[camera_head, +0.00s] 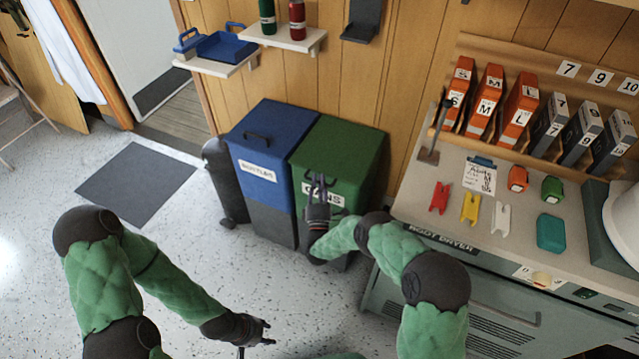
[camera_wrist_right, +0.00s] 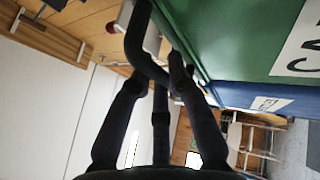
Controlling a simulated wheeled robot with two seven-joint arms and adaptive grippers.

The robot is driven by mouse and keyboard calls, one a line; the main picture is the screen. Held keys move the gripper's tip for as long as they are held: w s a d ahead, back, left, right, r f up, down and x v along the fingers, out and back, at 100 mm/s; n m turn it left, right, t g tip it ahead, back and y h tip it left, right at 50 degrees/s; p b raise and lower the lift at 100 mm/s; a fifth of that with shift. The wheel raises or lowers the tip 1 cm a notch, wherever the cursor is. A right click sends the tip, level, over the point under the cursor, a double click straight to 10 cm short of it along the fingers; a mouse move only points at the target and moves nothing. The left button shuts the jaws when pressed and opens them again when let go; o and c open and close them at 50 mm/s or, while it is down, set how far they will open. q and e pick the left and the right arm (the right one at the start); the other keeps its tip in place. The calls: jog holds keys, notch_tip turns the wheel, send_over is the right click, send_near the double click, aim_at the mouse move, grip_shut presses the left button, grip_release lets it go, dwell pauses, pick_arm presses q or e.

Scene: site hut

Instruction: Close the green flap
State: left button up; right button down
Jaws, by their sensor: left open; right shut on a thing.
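The green flap (camera_head: 345,150) is on the green bin labelled CANS, against the wooden wall. I cannot tell whether it lies fully flush. My right gripper (camera_head: 317,187) is at the front of the green bin, shut on the flap's dark handle (camera_wrist_right: 139,35). In the right wrist view the fingers (camera_wrist_right: 160,80) meet around the bar, below the green surface (camera_wrist_right: 225,35). The gripper hides part of the CANS label. My left gripper (camera_head: 264,332) is open and empty, low over the floor at the bottom of the head view.
A counter (camera_head: 450,195) with coloured tags and boxes is close on the right. Shelves (camera_head: 285,38) hang above. The speckled floor at left is clear around a mat (camera_head: 135,183).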

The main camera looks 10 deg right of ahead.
jog(key=shift+s+a+f, duration=0.15)
jog(key=shift+s+f, duration=0.15)
jog(key=shift+f, duration=0.5)
jog(key=c, duration=1.4)
grip_release()
jog(key=v, duration=1.1)
jog(key=shift+s+r, duration=0.25)
